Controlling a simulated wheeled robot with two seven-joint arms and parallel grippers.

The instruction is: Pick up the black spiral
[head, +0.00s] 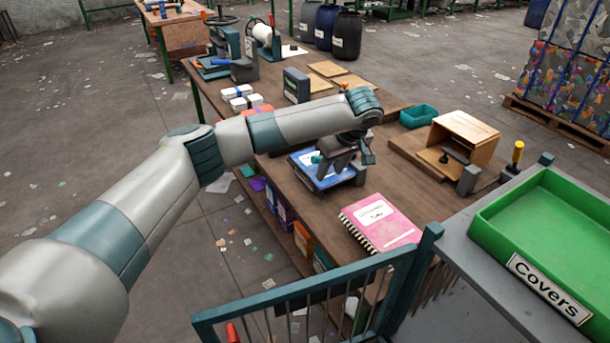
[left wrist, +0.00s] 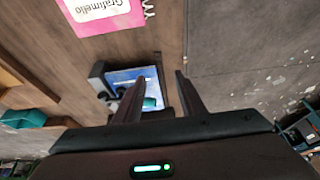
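A black spiral (head: 358,232) runs along the left edge of a pink notebook (head: 383,219), which lies flat on the wooden table. The spiral also shows in the left wrist view (left wrist: 149,9) at the top. My left gripper (head: 345,160) is above a blue book (head: 312,171), farther back on the table than the pink notebook. In the left wrist view the two fingers (left wrist: 160,85) are apart, with no item clearly held between them. The blue book (left wrist: 127,76) lies beyond them, partly hidden. I cannot tell how far above it the fingers are. My right gripper is not in view.
A green tray (head: 477,240) marked "Covers" is at the right. A blue-green railing (head: 300,292) is in front of the table. An open wooden box (head: 481,141) and a teal bin (head: 419,116) stand beyond the notebook. Bare tabletop (head: 308,205) lies left of the notebook.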

